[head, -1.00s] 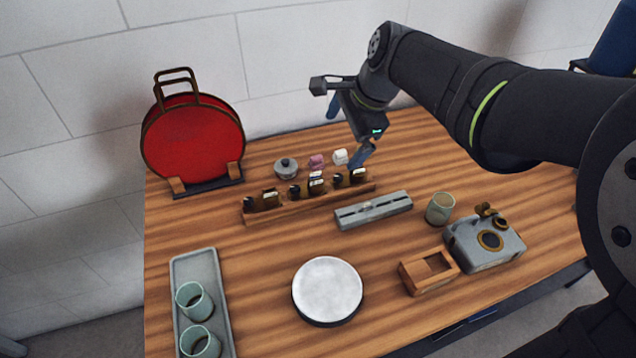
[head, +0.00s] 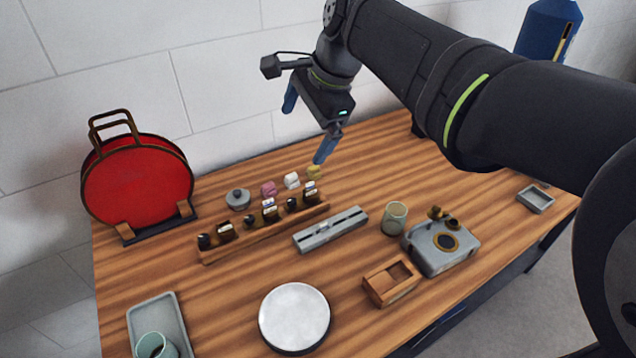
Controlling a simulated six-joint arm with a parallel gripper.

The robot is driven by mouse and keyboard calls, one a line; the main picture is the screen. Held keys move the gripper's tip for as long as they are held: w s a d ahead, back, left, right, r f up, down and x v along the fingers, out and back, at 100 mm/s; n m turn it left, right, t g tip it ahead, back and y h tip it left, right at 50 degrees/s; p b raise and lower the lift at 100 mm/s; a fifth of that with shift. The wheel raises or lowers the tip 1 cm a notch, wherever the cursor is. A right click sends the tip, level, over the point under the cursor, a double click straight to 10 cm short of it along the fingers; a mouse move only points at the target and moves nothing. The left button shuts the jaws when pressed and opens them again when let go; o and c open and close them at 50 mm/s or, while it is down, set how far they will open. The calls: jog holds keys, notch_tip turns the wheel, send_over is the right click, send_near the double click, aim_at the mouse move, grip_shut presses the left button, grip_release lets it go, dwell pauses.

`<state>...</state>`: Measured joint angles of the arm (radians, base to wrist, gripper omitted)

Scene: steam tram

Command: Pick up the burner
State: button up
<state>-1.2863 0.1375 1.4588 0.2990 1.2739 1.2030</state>
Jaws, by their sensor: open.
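The burner cannot be named with certainty. The likeliest thing is the grey box with a brass ring and brass knobs (head: 441,246), on the right part of the table. A long grey slotted block (head: 330,229) lies left of it, nearer the middle. My gripper (head: 304,138) is open, with its two blue fingers spread and nothing visible between them. It hangs over the back of the table, above and behind the row of small bottles, and well apart from the grey box. The lower finger shows just above a small yellow item (head: 314,172).
A green cup (head: 395,217) and a wooden box (head: 391,284) stand close to the grey box. A white disc (head: 294,316), a wooden bottle rack (head: 265,238), a red round case (head: 137,183) and a tray (head: 158,307) stand further left. A small grey dish (head: 536,199) is at right.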

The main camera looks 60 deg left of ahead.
jog(key=shift+d+r, duration=0.1)
jog(key=shift+r, duration=0.15)
jog(key=shift+c, duration=0.2)
jog(key=c, duration=1.1)
jog(key=shift+c, duration=0.2)
